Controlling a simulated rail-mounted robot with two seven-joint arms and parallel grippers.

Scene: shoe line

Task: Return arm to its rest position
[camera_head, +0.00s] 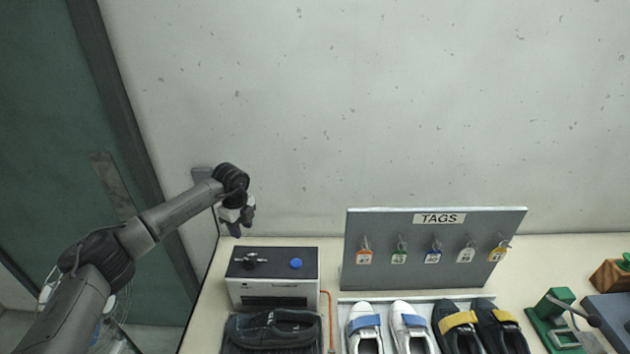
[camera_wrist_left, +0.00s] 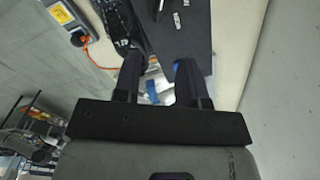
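My left arm comes in from the left in the head view. Its gripper (camera_head: 236,227) hangs in the air above the table's left end, up and left of the grey machine box and clear of it. In the left wrist view the two dark fingers (camera_wrist_left: 158,78) are apart with nothing held between them. My right arm and gripper are not in view.
A grey box (camera_head: 252,290) with a knob and blue button stands below the gripper, with a black shoe (camera_head: 275,330) in front. A tag board (camera_head: 400,270), several shoes and a green fixture (camera_head: 548,318) stand to the right. A wall (camera_head: 380,110) is behind.

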